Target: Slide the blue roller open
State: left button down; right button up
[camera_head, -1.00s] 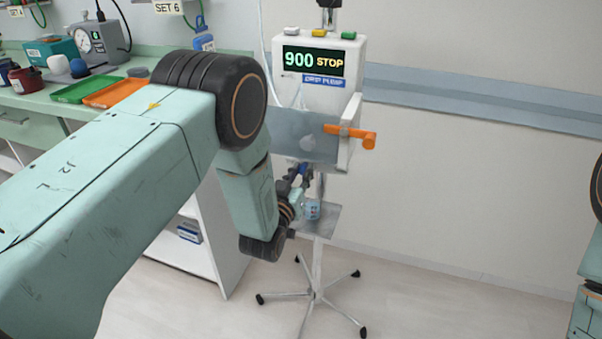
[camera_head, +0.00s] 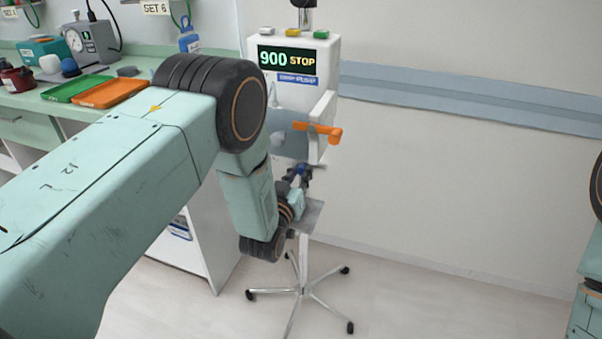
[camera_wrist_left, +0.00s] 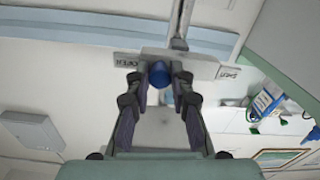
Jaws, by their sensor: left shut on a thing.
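In the head view my left gripper (camera_head: 303,173) is small and dark, just below the drip pump (camera_head: 291,95); the roller cannot be made out clearly there. My right gripper is out of view.
The pump shows 900 STOP and has an orange lever (camera_head: 318,131) at its right. Its wheeled stand (camera_head: 302,265) is on the floor. A counter (camera_head: 28,104) with a green tray (camera_head: 75,89) and an orange tray (camera_head: 110,93) is at the left. The floor right of the stand is clear.

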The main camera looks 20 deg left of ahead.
pick_arm(q)
jog(key=shift+d+h, duration=0.3)
jog(key=c, duration=1.3)
grip_release()
jog(key=shift+o, duration=0.6)
jog(key=shift+a, duration=0.1)
jog(key=shift+s, duration=0.1)
jog(key=s, duration=1.2)
jog(key=shift+a, duration=0.3)
